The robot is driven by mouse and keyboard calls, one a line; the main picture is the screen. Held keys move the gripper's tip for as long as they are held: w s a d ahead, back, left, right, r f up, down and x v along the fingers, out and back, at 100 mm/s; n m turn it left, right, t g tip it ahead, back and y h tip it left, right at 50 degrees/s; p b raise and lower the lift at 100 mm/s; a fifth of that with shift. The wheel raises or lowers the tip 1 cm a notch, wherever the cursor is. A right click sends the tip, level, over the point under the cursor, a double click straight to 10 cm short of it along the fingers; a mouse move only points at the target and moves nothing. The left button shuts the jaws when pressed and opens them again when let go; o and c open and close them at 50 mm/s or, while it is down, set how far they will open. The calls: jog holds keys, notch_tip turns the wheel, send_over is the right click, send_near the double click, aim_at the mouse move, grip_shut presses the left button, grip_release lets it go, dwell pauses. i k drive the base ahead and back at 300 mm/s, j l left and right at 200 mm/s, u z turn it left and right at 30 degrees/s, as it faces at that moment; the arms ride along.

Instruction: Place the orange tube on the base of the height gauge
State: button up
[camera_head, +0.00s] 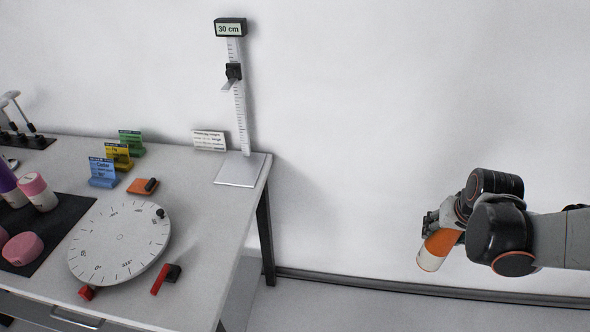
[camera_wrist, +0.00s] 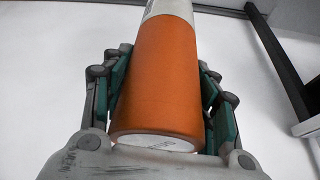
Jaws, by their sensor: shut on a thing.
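The orange tube (camera_head: 439,245) has a white end and is held in my gripper (camera_head: 433,228) at the right of the head view, clear of the table. In the wrist view the orange tube (camera_wrist: 160,80) lies between the two green-padded fingers of my gripper (camera_wrist: 165,95), which are shut on it. The height gauge (camera_head: 238,95) stands at the table's back right corner, with a display reading "30 cm" and a black slider on its ruled column. Its flat grey base (camera_head: 240,173) is bare. My gripper is well to the right of the gauge, beyond the table edge.
The white table (camera_head: 205,255) holds a round dial (camera_head: 95,250), a white sign (camera_head: 209,140), coloured card stands (camera_head: 103,172), an orange block (camera_head: 143,186) and a red-and-black piece (camera_head: 166,279). Pink containers (camera_head: 38,191) stand on a black mat at left. Open floor lies between table and gripper.

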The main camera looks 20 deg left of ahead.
aim_at(238, 171)
jog(key=i+l+u, duration=0.1)
jog(key=i+u, duration=0.2)
jog(key=u, duration=0.2)
jog(key=i+l+u, duration=0.2)
jog(key=u, duration=0.25)
jog(key=i+l+u, duration=0.3)
jog(key=u, duration=0.2)
jog(key=i+l+u, duration=0.2)
jog(key=l+u, duration=0.3)
jog(key=j, duration=0.1)
